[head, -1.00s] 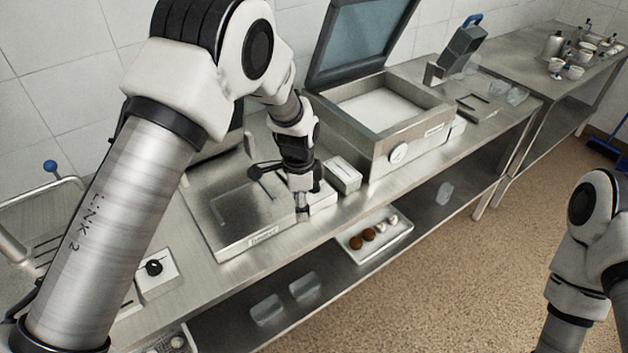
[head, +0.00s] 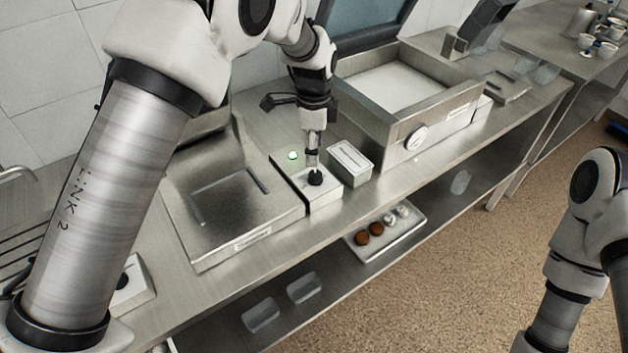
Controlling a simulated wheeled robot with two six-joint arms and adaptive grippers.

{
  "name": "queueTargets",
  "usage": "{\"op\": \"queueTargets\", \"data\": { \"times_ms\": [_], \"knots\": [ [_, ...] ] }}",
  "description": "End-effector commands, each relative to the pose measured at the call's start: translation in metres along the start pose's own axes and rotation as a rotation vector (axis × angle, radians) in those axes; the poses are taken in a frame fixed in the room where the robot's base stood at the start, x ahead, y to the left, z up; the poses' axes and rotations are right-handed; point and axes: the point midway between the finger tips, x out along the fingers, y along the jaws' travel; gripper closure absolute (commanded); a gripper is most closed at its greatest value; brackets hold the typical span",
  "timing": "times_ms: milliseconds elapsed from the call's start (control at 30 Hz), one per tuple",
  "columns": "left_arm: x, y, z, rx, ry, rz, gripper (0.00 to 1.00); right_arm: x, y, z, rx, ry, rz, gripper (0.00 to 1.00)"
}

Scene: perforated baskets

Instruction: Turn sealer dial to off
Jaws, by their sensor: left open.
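A black dial (head: 316,179) sits on the front of a small white control box (head: 325,197) in the middle of the bench. A green light (head: 292,155) glows on the box behind it. My left gripper (head: 313,163) is open and points down just above and behind the dial. Its fingertips overlap the dial's back edge in the picture, so I cannot tell whether they touch it. The dial's pointer direction is too small to read. My right arm shows at the right edge, with its gripper out of the picture.
A flat steel unit (head: 236,245) with a front label lies left of the control box. A small labelled box (head: 349,163) stands close on its right. Beyond is an open-lidded steel chamber (head: 437,125) with a round gauge (head: 415,137). A second dial box (head: 139,290) is at lower left.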

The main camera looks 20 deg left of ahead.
Motion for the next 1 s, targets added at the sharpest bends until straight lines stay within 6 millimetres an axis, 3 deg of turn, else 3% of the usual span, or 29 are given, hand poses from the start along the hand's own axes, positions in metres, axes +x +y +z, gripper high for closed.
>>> {"op": "queueTargets", "data": {
  "times_ms": [167, 500, 800, 867, 967, 1000],
  "knots": [
    [0.014, 0.000, 0.000, 0.000, 0.000, 0.003, 0.40, -0.002, 0.000, -0.001, 0.000, 0.002, 0.000, 1.00],
    [0.073, 0.001, 0.000, -0.001, 0.000, 0.002, 0.40, -0.018, 0.000, -0.001, 0.000, 0.002, 0.000, 1.00],
    [0.081, 0.000, 0.000, -0.001, 0.000, 0.000, 0.40, -0.017, 0.000, -0.001, 0.000, 0.002, 0.000, 1.00],
    [0.081, 0.000, 0.000, -0.001, 0.000, 0.000, 0.58, -0.017, 0.000, -0.001, 0.000, 0.002, 0.000, 1.00],
    [0.081, 0.000, 0.000, -0.001, 0.000, 0.000, 0.93, -0.017, 0.000, -0.001, 0.000, 0.002, 0.000, 1.00],
    [0.081, 0.001, 0.000, -0.001, 0.000, 0.001, 1.00, -0.017, 0.000, -0.001, 0.000, 0.002, 0.000, 1.00]
  ]
}}
